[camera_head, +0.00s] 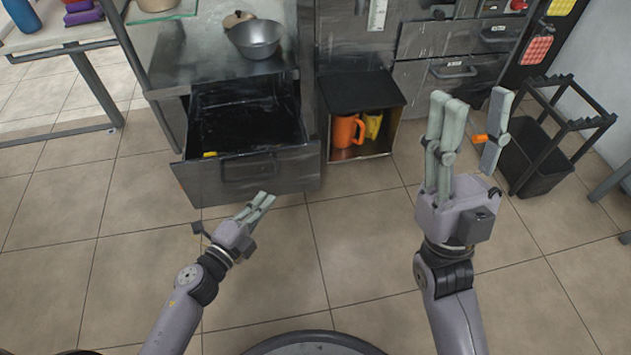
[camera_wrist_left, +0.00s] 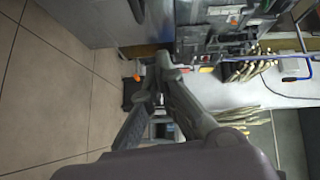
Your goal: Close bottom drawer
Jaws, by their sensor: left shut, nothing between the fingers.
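The bottom drawer (camera_head: 248,170) is a dark metal drawer, pulled open at the low cabinet in the head view. Its inside looks dark and mostly empty, with a small yellow item (camera_head: 210,155) near the front left. Its front has a dark handle. My left gripper (camera_head: 266,198) is shut and empty, just in front of the drawer front and below the handle in the picture. I cannot tell whether it touches the drawer. In the left wrist view its fingers (camera_wrist_left: 150,110) show blurred. My right gripper (camera_head: 468,112) is raised at the right with its fingers spread, empty.
A metal bowl (camera_head: 257,39) stands on the cabinet top above the drawer. An open cubby with an orange mug (camera_head: 345,131) is to the right. A black bin with a rack (camera_head: 535,155) stands at the far right. The tiled floor before the drawer is clear.

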